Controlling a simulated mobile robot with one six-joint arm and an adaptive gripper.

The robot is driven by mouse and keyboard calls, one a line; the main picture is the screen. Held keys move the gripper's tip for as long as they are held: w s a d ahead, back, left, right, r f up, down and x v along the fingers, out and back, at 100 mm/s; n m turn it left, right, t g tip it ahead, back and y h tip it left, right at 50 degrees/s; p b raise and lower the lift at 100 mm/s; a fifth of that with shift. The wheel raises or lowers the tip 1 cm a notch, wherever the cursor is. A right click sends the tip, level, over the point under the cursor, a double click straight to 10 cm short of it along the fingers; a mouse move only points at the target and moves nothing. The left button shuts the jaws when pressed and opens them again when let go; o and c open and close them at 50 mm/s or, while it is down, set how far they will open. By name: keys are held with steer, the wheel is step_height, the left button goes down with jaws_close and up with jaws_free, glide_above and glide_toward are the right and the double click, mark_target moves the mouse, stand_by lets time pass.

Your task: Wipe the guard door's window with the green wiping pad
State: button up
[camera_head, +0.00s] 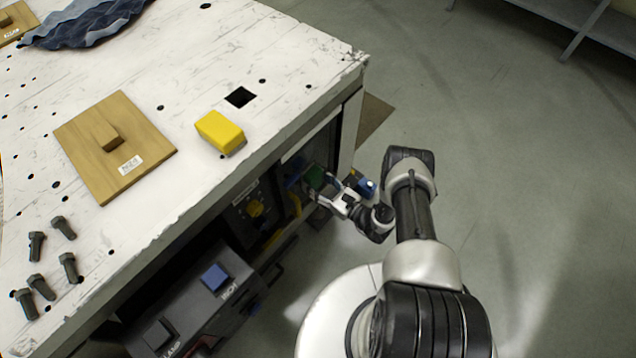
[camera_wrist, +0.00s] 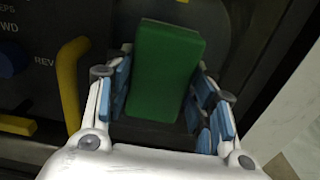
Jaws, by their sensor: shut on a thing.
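My gripper (camera_wrist: 164,95) has the green wiping pad (camera_wrist: 166,70) between its blue-padded fingers and is shut on it. The pad is a green block, standing out beyond the fingertips. In the head view the pad (camera_head: 314,177) is a small dark green patch at the end of my gripper (camera_head: 325,190), below the table's right edge. In the wrist view a dark panel with a faint curved outline lies behind the pad; it may be the guard door's window (camera_wrist: 220,35). I cannot tell whether the pad touches it.
A yellow handle (camera_wrist: 70,85) stands left of my gripper, beside a panel marked REV. A white perforated table (camera_head: 180,60) holds a yellow block (camera_head: 220,132), a wooden board (camera_head: 95,160) and several dark bolts (camera_head: 63,228). The floor on the right is clear.

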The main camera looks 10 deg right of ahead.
steer(key=shift+w+a, duration=0.1)
steer(key=shift+w, duration=0.05)
steer(key=shift+w+d, duration=0.6)
steer(key=shift+d, duration=0.25)
steer(key=shift+w+d, duration=0.55)
steer(key=shift+d, duration=0.25)
steer(key=shift+a, duration=0.15)
steer(key=shift+s+a+r+p, duration=0.1)
steer(key=shift+s+a+p, duration=0.35)
steer(key=shift+a, duration=0.35)
steer(key=shift+s+a, duration=0.55)
steer(key=shift+a, duration=0.3)
steer(key=shift+c, duration=0.8)
steer(key=shift+s, duration=0.1)
steer(key=shift+p+v, duration=0.35)
steer(key=shift+v, duration=2.6)
